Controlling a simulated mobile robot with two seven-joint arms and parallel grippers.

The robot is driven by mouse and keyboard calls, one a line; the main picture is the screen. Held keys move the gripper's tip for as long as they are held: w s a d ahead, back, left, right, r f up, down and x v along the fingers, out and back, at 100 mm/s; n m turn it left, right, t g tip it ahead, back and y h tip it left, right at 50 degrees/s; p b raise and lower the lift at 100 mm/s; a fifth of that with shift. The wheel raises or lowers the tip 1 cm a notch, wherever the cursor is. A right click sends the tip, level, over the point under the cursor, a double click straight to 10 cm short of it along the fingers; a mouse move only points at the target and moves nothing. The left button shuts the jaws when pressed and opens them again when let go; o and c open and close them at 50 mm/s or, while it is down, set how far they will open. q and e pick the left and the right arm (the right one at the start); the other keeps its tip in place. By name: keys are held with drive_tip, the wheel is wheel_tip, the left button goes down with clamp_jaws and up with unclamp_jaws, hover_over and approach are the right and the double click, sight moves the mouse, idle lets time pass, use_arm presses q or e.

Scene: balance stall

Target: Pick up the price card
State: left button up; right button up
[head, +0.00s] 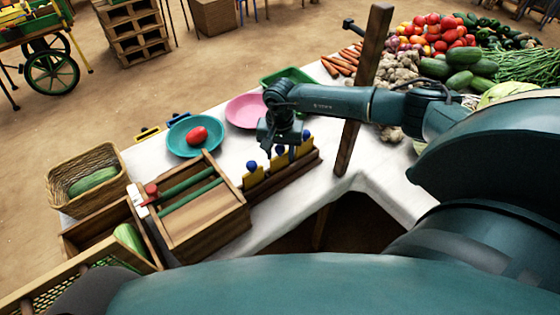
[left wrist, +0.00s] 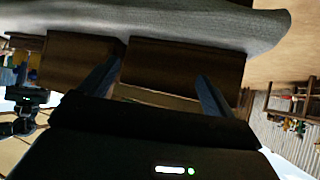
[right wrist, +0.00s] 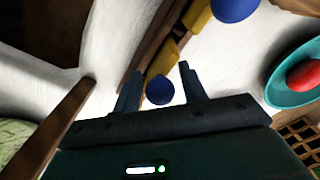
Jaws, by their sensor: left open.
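Several yellow cards with blue balls on top stand in a wooden rack (head: 285,178) in the head view; one yellow card (head: 254,178) is at its near left end. I cannot tell which is the price card. My right gripper (head: 280,143) is over the rack, close to the farther cards. In the right wrist view its fingers (right wrist: 160,85) are apart, with a blue ball (right wrist: 159,90) showing between them; I see no contact. My left gripper (left wrist: 155,90) is open and empty in the left wrist view, facing brown wooden blocks; the head view does not show it.
A teal plate (head: 178,147) with a red tomato (head: 197,135) and a pink plate (head: 246,112) lie behind the rack. A wooden box (head: 210,215) with green rods stands left of it. A wooden post (head: 362,90) rises right of my right gripper. Vegetables fill the back right.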

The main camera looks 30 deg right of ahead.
drive_tip(key=c, duration=0.8)
